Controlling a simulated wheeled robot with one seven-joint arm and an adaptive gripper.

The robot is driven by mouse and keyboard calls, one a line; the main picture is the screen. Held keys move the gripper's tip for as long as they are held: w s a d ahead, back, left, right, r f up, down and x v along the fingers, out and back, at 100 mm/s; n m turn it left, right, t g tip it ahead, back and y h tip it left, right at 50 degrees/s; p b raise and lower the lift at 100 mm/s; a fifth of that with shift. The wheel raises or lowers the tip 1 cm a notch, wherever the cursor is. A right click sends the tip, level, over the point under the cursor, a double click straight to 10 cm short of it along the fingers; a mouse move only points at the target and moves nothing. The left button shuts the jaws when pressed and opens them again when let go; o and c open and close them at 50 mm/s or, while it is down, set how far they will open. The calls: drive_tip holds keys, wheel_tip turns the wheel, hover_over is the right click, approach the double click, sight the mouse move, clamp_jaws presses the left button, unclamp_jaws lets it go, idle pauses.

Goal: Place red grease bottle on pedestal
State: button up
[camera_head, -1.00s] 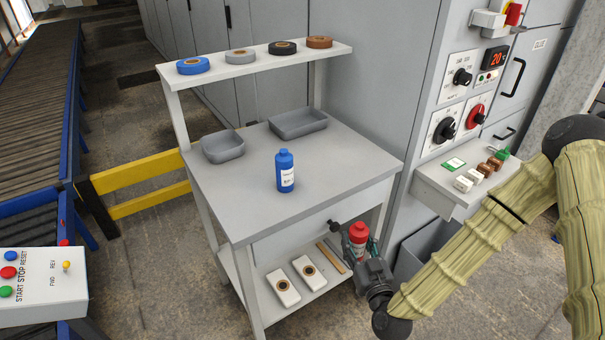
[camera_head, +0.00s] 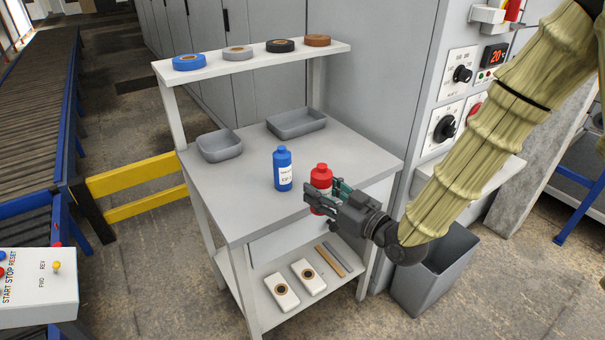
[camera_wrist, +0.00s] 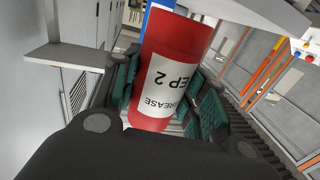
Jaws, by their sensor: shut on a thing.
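The red grease bottle (camera_head: 321,176) is upright between the fingers of my gripper (camera_head: 322,197), at the front right part of the grey table top. In the wrist view the red bottle (camera_wrist: 178,60) fills the middle, its white label reading "GREASE" and "EP 2", with finger pads on both sides. My gripper is shut on it. I cannot tell whether its base touches the table. A blue bottle (camera_head: 283,172) stands on the table just left of it; a bit of blue (camera_wrist: 160,10) shows behind the red bottle in the wrist view. No pedestal can be made out.
Two grey trays (camera_head: 219,157) (camera_head: 297,134) sit at the back of the table (camera_head: 225,200). Tape rolls line the upper shelf (camera_head: 258,63). The lower shelf holds two white boxes (camera_head: 282,291) and strips. A grey bin (camera_head: 432,285) stands right of the table.

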drive_tip(key=shift+s+a+r+n+g+y, duration=0.15)
drive_tip(key=shift+r+n+g+y, duration=0.2)
drive_tip(key=shift+r, duration=0.6)
drive_tip(key=shift+w, duration=0.4)
drive_tip(key=w, duration=0.5)
drive_tip(key=w+a+f+p, duration=0.1)
drive_tip(key=w, duration=0.8)
drive_tip(key=shift+w+a+f+p, duration=0.15)
drive_tip(key=shift+w+a+p, duration=0.1)
drive_tip(key=shift+w+p, duration=0.15)
drive_tip(key=shift+w+f, duration=0.2)
drive_tip(key=shift+w, duration=0.05)
drive_tip(key=shift+f+p, duration=0.3)
drive_tip(key=shift+f, duration=1.3)
